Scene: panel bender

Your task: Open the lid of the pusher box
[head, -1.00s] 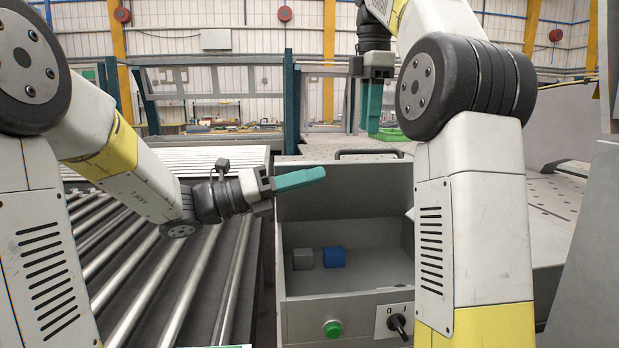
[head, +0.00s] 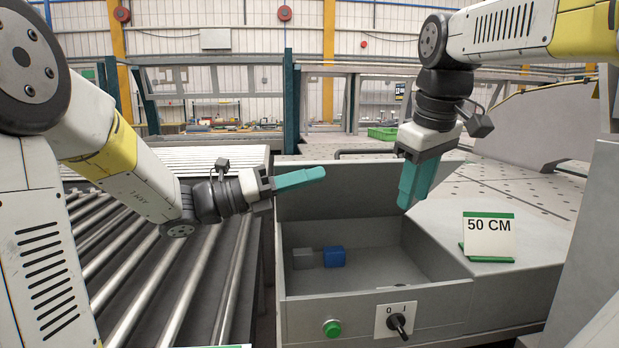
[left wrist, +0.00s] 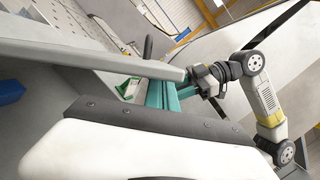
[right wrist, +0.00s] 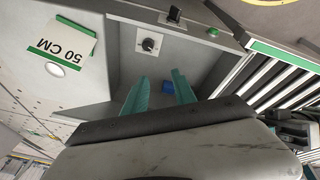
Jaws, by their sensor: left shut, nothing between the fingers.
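The pusher box (head: 300,312) is a grey open-topped box in the middle of the head view. Its lid (head: 335,190) stands raised at the back, with a dark handle (head: 352,153) along its top edge. In the left wrist view the lid (left wrist: 90,50) crosses the upper left. My left gripper (head: 322,174) is shut and empty, with its teal fingers level in front of the lid's upper part. My right gripper (head: 408,203) points down near the lid's right end. Its fingers are apart and empty in the right wrist view (right wrist: 158,90).
Inside the box lie a blue block (head: 334,257) and a grey block (head: 303,259). A green button (head: 332,328) and a black switch (head: 399,323) are on its front. A "50 CM" sign (head: 489,236) stands at right. A roller conveyor (head: 150,290) runs at left.

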